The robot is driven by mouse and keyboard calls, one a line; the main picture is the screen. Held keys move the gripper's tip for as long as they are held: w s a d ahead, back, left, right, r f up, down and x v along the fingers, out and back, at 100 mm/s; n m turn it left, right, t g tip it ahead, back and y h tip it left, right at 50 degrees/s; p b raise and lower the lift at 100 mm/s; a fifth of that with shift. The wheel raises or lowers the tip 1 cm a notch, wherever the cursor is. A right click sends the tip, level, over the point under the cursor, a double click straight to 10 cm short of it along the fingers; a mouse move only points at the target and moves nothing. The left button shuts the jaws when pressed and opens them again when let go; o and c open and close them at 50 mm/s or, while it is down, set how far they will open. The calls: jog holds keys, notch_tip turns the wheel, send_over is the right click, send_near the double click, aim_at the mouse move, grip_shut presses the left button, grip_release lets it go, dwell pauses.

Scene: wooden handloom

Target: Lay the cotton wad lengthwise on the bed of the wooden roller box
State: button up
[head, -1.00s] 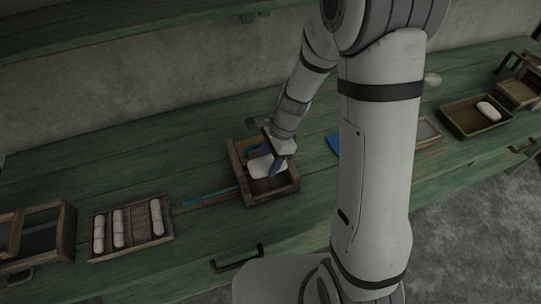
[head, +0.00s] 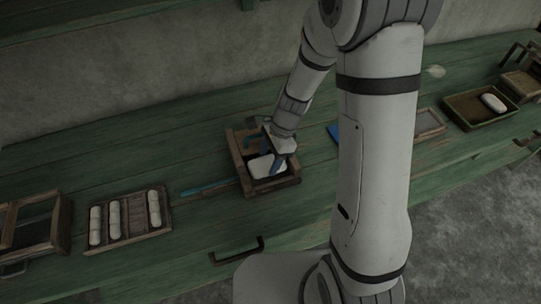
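The cotton wad (head: 262,167) is a white, rounded slab in the head view, inside the outline of the wooden roller box (head: 238,160). Its long side runs roughly left to right, along the box's front wall. My gripper (head: 265,156) points down over the box with its blue fingers on either side of the wad, one behind it and one in front of its right part. It appears shut on the wad. I cannot tell whether the wad's underside touches the bed. The wad and gripper hide much of the box's inside.
A slatted tray (head: 134,227) with white rolls lies to the left, with a wooden frame (head: 32,235) beyond it. A blue strip (head: 209,187) lies left of the box. At the right, a tray (head: 476,118) holds another white wad (head: 493,102). My arm hides part of the bench.

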jog(key=o, duration=0.4)
jog(key=shift+o, duration=1.1)
jog(key=shift+w+r, duration=0.1)
jog(key=shift+r+p, duration=0.45)
jog(key=shift+r, duration=0.05)
notch_tip(320, 180, up, 7)
jog(key=p, duration=0.6)
jog(key=shift+f, duration=0.1)
